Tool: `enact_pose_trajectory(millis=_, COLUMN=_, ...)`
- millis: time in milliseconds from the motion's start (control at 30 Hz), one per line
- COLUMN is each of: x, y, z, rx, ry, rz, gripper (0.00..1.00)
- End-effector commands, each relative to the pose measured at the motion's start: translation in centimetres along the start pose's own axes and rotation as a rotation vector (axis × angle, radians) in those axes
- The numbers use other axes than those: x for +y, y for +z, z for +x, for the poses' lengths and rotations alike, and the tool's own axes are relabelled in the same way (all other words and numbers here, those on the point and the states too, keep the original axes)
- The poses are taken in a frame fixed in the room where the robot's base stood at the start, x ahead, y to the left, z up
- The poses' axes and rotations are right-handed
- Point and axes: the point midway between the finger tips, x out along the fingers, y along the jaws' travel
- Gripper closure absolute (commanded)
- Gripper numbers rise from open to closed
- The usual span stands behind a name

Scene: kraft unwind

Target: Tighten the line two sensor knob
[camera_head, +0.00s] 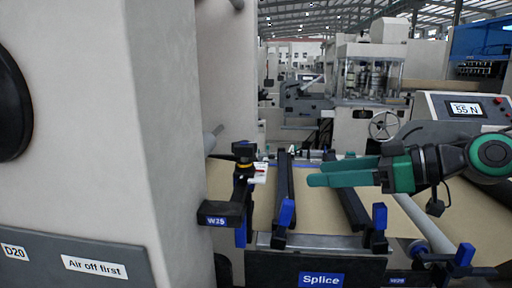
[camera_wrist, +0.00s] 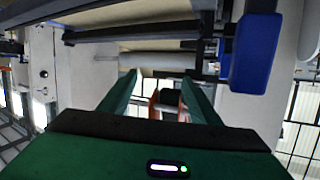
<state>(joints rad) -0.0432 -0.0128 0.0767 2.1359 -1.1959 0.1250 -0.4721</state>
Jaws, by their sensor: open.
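A black knob (camera_head: 244,149) with a yellow band sits on top of a sensor post beside the web, left of centre in the head view. Its bracket (camera_head: 222,213) carries a small blue label that seems to read W25. My gripper (camera_head: 315,173) is to the right of the knob, with its green fingers pointing left toward it. The fingers are spread with a clear gap from the knob. In the wrist view the fingers (camera_wrist: 161,78) are apart. A grey part with orange-brown edges shows beyond the gap between them; I cannot tell what it is. I cannot make out the knob there.
A brown paper web (camera_head: 325,211) runs beneath my gripper. Dark bars with blue ends (camera_head: 287,213) cross it near the Splice plate (camera_head: 321,280). A large pale machine column (camera_head: 95,110) fills the left. A panel reading 55 N (camera_head: 466,109) stands at right.

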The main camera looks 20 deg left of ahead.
Motion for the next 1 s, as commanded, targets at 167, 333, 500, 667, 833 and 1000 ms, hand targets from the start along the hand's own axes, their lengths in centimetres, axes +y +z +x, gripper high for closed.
enact_pose_trajectory(millis=167, x=-5.6, y=-4.6, z=3.1, rx=0.21, ry=-0.205, rz=-0.09, gripper=0.43)
enact_pose_trajectory(millis=333, x=-7.6, y=-6.3, z=3.6, rx=0.291, ry=-0.266, rz=-0.115, gripper=0.43)
enact_pose_trajectory(millis=500, x=-7.9, y=-6.6, z=4.0, rx=0.296, ry=-0.272, rz=-0.117, gripper=0.43)
enact_pose_trajectory(millis=667, x=-8.2, y=-6.8, z=4.8, rx=0.294, ry=-0.273, rz=-0.117, gripper=0.43)
enact_pose_trajectory(millis=833, x=-8.5, y=-7.0, z=5.7, rx=0.293, ry=-0.273, rz=-0.117, gripper=0.43)
enact_pose_trajectory(millis=1000, x=-9.1, y=-7.6, z=7.7, rx=0.292, ry=-0.274, rz=-0.117, gripper=0.43)
